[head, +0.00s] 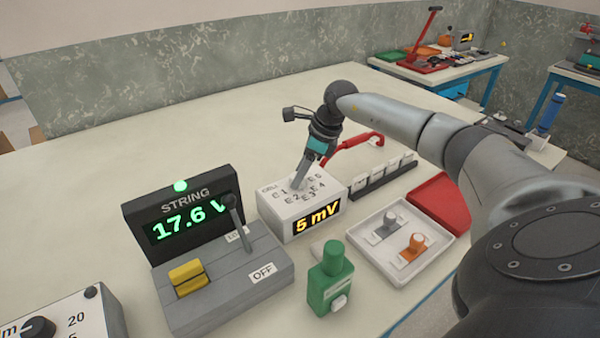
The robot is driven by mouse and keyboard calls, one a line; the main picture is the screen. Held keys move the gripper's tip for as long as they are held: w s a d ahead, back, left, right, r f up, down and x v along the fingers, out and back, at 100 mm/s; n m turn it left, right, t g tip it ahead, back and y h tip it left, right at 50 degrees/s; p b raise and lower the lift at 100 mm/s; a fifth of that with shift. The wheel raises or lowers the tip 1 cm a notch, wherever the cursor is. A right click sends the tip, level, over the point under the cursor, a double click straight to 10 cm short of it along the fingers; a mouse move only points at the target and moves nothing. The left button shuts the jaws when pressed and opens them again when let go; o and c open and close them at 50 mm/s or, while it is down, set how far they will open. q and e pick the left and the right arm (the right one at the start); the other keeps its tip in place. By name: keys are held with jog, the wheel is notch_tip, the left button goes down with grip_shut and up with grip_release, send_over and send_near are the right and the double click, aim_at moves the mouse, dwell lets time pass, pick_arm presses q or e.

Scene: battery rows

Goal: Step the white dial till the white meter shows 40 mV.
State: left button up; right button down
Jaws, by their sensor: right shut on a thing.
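The white meter (285,227) is a white box in the middle of the table. Its dark front display (317,217) reads 5 mV in yellow. Its top is marked CELL, with several E-numbered positions in a ring. My right gripper (299,182) reaches down onto the middle of that ring and is shut there. The white dial is mostly hidden by the fingers, so I cannot read which position it points to. My left gripper is not in view.
Left of the meter, a STRING display (190,222) reads 17.6 V beside a grey lever box (215,300). Right are a white tray (375,262), a red object (440,200), a black rack (375,190) and a red handle (355,141). The table behind is clear.

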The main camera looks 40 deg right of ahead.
jog(key=shift+c, duration=1.7)
grip_release()
jog(key=p+v, duration=0.2)
jog(key=v, duration=1.3)
jog(key=shift+r, duration=0.1)
